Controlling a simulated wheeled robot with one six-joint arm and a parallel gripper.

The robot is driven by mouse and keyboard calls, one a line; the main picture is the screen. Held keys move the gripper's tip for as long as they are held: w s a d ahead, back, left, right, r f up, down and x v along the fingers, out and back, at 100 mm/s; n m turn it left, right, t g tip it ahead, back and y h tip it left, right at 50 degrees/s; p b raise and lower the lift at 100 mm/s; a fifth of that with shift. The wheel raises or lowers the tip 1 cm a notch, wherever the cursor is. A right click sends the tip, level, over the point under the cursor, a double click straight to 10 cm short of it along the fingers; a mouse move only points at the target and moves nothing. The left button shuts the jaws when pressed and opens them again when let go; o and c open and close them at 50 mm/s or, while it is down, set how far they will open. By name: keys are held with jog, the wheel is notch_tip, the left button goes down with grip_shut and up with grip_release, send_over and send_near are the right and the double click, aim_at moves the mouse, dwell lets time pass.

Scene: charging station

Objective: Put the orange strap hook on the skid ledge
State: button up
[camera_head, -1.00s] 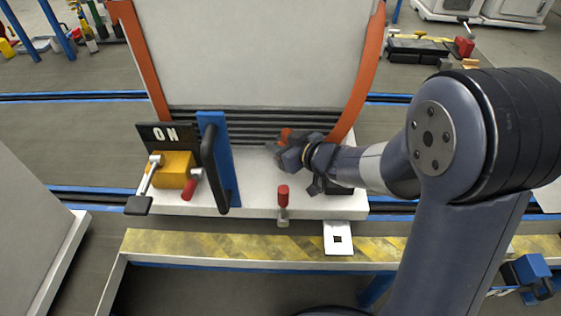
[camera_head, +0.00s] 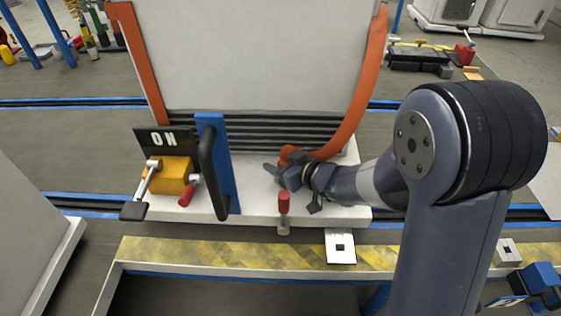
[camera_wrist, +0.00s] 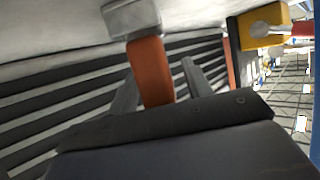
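The orange strap (camera_head: 368,85) runs down the right side of the pale cabinet and bends left to my gripper (camera_head: 277,172). In the wrist view the orange strap hook (camera_wrist: 151,70) lies between my gripper's two grey fingers (camera_wrist: 160,88), which look closed about it, though a gap seems to show on one side. Its grey metal end (camera_wrist: 132,19) sticks out past the fingertips, close to a white surface. The white skid ledge (camera_head: 252,200) is below and around my gripper in the head view. Whether the hook touches it I cannot tell.
A blue post with a black handle (camera_head: 217,165) stands left of my gripper, beside a yellow block (camera_head: 170,173) with levers and a black ON sign (camera_head: 160,139). A red-topped peg (camera_head: 284,202) stands at the skid's front edge. A yellow striped rail (camera_head: 200,252) runs in front.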

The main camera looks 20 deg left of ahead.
jog(key=shift+r, duration=0.2)
jog(key=shift+s+d+r, duration=0.15)
jog(key=shift+d, duration=0.1)
jog(key=p+v, duration=0.3)
jog(key=v, duration=0.8)
jog(key=shift+d, duration=0.2)
dwell(0.7)
